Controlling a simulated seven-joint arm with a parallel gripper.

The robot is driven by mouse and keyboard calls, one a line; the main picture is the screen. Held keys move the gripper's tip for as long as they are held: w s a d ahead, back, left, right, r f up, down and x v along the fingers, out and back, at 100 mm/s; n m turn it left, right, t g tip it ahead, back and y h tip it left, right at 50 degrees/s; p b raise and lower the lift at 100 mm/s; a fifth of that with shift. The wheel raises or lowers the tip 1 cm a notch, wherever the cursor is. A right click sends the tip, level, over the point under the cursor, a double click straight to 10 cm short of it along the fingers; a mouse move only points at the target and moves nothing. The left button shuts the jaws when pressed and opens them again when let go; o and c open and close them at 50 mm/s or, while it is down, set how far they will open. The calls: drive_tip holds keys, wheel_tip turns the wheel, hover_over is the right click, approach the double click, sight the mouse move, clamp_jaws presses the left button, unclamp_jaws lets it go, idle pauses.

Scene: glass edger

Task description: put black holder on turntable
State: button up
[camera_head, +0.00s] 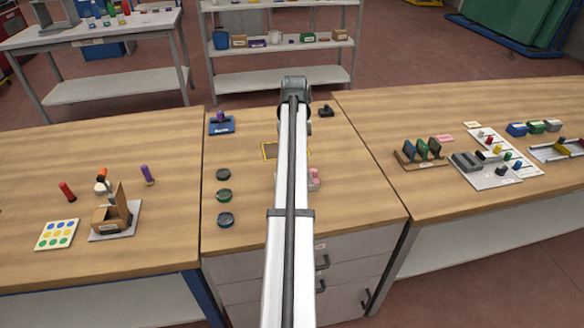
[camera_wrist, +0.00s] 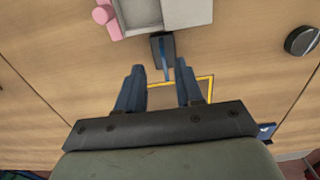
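My gripper (camera_wrist: 160,72) shows in the wrist view with its two dark fingers apart and nothing held between them. A small dark block with a blue strip (camera_wrist: 163,50) lies just beyond the fingertips, beside a grey box-shaped fixture (camera_wrist: 178,14). A small black item with an upright part (camera_head: 325,110) stands at the back of the middle table in the head view. I cannot tell which of these is the black holder. Several dark round discs (camera_head: 223,195) stand in a column on the left of that table. I cannot tell which thing is the turntable. My arm hides the table's middle.
A yellow-edged mat (camera_head: 270,151) is partly under my arm; it shows in the wrist view (camera_wrist: 211,86). A pink item (camera_head: 314,178) is right of the arm. A blue stand (camera_head: 221,126) is at back left. Side tables hold racks and small parts. The table's front right is clear.

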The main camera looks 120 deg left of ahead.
drive_tip(key=shift+s+f, duration=0.2)
drive_tip(key=shift+f, duration=1.1)
drive_tip(key=shift+s+f, duration=0.2)
drive_tip(key=shift+f, duration=1.05)
drive_tip(key=shift+c, duration=0.2)
clamp_jaws()
